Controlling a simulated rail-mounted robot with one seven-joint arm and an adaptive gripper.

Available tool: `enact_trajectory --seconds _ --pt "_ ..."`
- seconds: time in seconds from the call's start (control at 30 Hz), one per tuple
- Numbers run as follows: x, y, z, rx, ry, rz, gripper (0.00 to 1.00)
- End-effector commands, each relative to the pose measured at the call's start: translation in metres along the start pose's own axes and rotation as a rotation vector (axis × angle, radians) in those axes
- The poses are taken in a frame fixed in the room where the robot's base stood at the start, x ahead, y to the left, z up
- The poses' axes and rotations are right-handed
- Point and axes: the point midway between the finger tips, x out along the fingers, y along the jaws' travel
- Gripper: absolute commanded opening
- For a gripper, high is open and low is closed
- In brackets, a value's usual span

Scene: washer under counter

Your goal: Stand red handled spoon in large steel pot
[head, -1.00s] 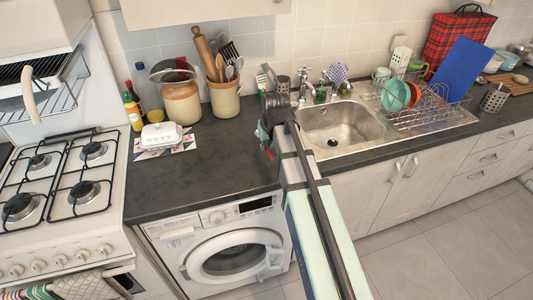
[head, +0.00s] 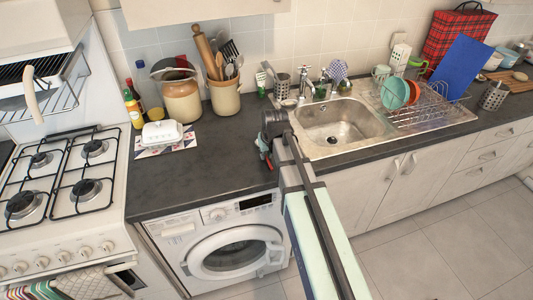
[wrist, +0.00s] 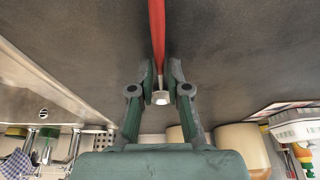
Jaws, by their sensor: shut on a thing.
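In the wrist view my gripper (wrist: 160,80) is shut on the red handled spoon (wrist: 157,32). The red handle runs up out of the top of that view, with its pale end between the fingertips; the spoon's bowl is out of view. In the head view my gripper is mostly hidden by my arm, over the counter left of the sink. Two perforated steel pots show in the head view. One pot (head: 281,88) stands behind the sink's left end; the other pot (head: 494,97) stands right of the dish rack. I cannot tell which is the large one.
The dark counter (head: 215,175) is clear left of my arm. A butter dish (head: 162,133) and two crocks (head: 182,100) stand at the back left. The sink (head: 345,122), tap and dish rack (head: 430,110) lie to the right.

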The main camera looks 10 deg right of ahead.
Motion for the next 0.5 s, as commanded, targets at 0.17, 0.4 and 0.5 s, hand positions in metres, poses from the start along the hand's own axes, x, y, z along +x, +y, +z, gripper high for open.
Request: enact_trajectory --seconds 0.17,0.4,0.5 --pt "0.0023 0.0000 0.0008 0.000 0.000 0.000 0.40" --pt "0.0022 0.0000 0.0008 0.000 0.000 0.000 0.41" --pt "0.0008 0.0000 0.0003 0.000 0.000 0.000 0.41"
